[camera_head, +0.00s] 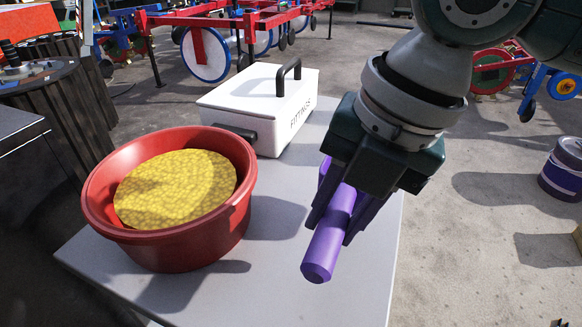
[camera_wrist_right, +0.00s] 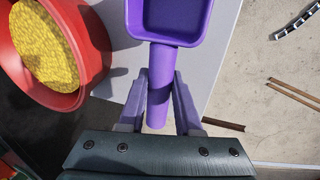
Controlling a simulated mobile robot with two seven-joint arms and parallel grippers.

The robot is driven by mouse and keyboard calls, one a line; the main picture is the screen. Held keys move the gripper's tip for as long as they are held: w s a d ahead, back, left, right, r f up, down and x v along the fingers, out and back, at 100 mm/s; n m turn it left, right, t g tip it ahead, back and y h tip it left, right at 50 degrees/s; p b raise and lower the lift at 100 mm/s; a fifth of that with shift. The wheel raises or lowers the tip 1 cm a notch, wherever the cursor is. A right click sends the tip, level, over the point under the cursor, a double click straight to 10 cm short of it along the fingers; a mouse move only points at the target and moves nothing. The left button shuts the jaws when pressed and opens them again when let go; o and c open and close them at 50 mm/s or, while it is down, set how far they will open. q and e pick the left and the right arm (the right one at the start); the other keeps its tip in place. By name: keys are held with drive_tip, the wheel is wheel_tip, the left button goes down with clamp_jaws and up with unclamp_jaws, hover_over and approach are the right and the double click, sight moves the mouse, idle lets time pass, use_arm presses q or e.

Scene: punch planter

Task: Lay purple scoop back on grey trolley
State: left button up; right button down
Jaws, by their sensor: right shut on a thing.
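My right gripper (camera_head: 337,212) is shut on the handle of the purple scoop (camera_head: 323,252). In the head view the handle end points down toward the front, and the gripper hides most of the rest. The right wrist view shows the scoop's handle (camera_wrist_right: 160,85) between the two fingers (camera_wrist_right: 159,105) and part of its hollow bowl (camera_wrist_right: 178,16) at the top edge. The scoop is over the grey trolley top (camera_head: 360,290); I cannot tell whether it touches the surface. My left gripper is not in view.
A red tub (camera_head: 190,250) with yellow grain (camera_head: 175,190) stands on the trolley at left. A white fittings box (camera_head: 235,105) with a black handle stands behind it. The trolley's front middle is bare. A purple-and-white can (camera_head: 565,170) stands on the floor at right.

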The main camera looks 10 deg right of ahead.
drive_tip(key=shift+f, duration=0.65)
drive_tip(key=shift+f+b, duration=0.3)
drive_tip(key=shift+f, duration=1.2)
drive_tip(key=c, duration=0.6)
unclamp_jaws()
